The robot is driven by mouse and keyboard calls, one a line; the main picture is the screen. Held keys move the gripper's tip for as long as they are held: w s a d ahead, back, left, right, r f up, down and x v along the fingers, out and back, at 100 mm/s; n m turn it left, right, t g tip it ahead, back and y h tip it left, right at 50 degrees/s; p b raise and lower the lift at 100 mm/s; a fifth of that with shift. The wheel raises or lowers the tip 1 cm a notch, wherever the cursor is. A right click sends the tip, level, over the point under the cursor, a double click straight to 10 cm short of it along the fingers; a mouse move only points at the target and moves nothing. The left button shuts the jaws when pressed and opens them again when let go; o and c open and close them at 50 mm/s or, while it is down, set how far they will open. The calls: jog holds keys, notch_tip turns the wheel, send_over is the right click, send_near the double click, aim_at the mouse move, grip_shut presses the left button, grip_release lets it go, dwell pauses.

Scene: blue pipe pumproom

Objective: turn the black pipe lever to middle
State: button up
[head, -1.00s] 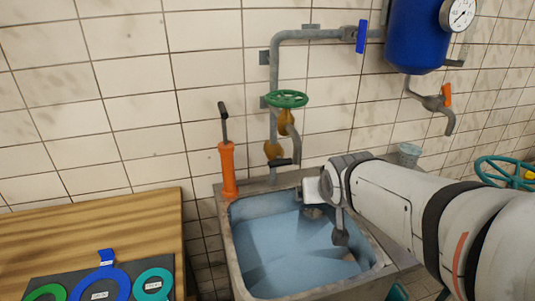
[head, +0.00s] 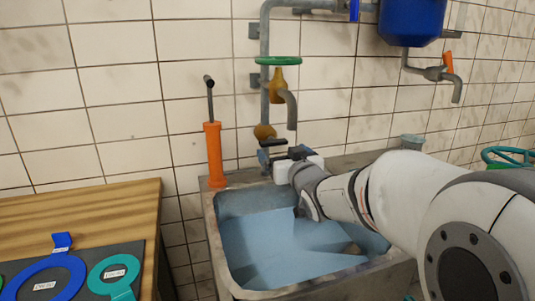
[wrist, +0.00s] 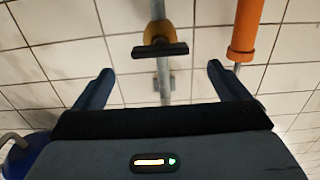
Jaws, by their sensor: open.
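The black pipe lever (head: 273,143) is a short dark bar on the brass-coloured valve (head: 264,131) low on the grey vertical pipe. It lies roughly level across the pipe. In the wrist view the lever (wrist: 160,50) shows as a dark bar, with the yellowish valve body (wrist: 157,33) behind it. My gripper (head: 283,157) is just below the lever in the head view, over the back rim of the sink. In the wrist view my gripper (wrist: 160,80) is open and empty, its fingers on either side of the lever's line, with the lever ahead of the tips.
An orange hand pump (head: 214,155) stands left of the pipe. A green handwheel (head: 277,61) and a spout (head: 290,110) are above the lever. The sink (head: 213,240) lies below, and a wooden table (head: 130,200) is at left.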

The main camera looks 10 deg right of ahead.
aim_at(275, 144)
jog(key=w, duration=0.2)
jog(key=w+a, duration=0.1)
jog(key=w, duration=0.4)
jog(key=shift+w+a+b, duration=0.25)
jog(key=shift+a+b, duration=0.05)
jog(key=shift+c, duration=0.2)
jog(key=c, duration=0.9)
jog(key=shift+c, duration=0.2)
